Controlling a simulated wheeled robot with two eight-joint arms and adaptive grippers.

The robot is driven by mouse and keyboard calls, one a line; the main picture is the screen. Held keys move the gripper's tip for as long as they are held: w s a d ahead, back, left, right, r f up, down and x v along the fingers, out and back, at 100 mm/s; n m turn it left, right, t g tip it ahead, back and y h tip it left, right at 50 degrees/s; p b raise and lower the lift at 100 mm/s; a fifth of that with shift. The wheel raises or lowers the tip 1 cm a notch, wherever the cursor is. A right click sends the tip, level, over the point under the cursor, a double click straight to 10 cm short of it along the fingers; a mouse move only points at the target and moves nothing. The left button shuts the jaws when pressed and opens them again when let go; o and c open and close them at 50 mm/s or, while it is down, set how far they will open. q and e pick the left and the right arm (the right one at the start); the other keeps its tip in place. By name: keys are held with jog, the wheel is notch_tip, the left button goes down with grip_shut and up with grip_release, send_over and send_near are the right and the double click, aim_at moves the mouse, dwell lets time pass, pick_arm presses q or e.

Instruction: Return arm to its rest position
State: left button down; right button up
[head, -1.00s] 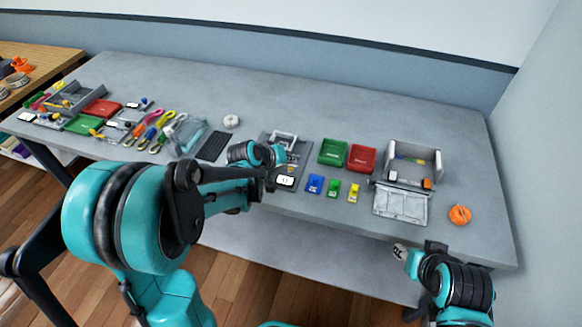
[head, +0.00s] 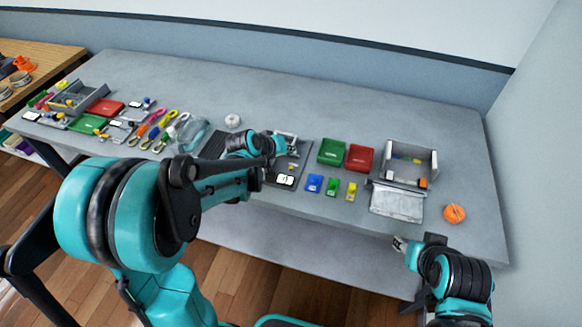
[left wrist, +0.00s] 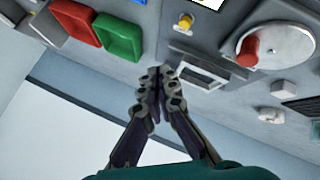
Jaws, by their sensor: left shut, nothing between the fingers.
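My left arm comes in from the left in the head view, and its gripper (head: 281,146) is over the table beside a grey fixture board (head: 296,172). In the left wrist view the left gripper's fingers (left wrist: 158,92) are together, with nothing between them. A grey frame-like part (left wrist: 203,76) on the board lies just beyond the fingertips. My right gripper (head: 401,244) is low at the front edge of the table, apart from everything on it; whether its fingers are open is too small to tell.
A green tray (head: 331,152) and a red tray (head: 360,158) stand right of the board. Small blue, green and yellow blocks lie before them. A grey open box (head: 409,160) and an orange ball (head: 454,213) are farther right. Tools crowd the table's left; the back is clear.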

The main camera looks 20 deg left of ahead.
pick_arm(q)
jog(key=s+r+m+y, duration=0.1)
jog(key=s+r+m, duration=0.1)
jog(key=s, duration=1)
jog(key=s+r+m+g+y, duration=0.1)
jog(key=s+r+m+y, duration=0.1)
jog(key=s, duration=1.1)
jog(key=shift+r+m, duration=0.5)
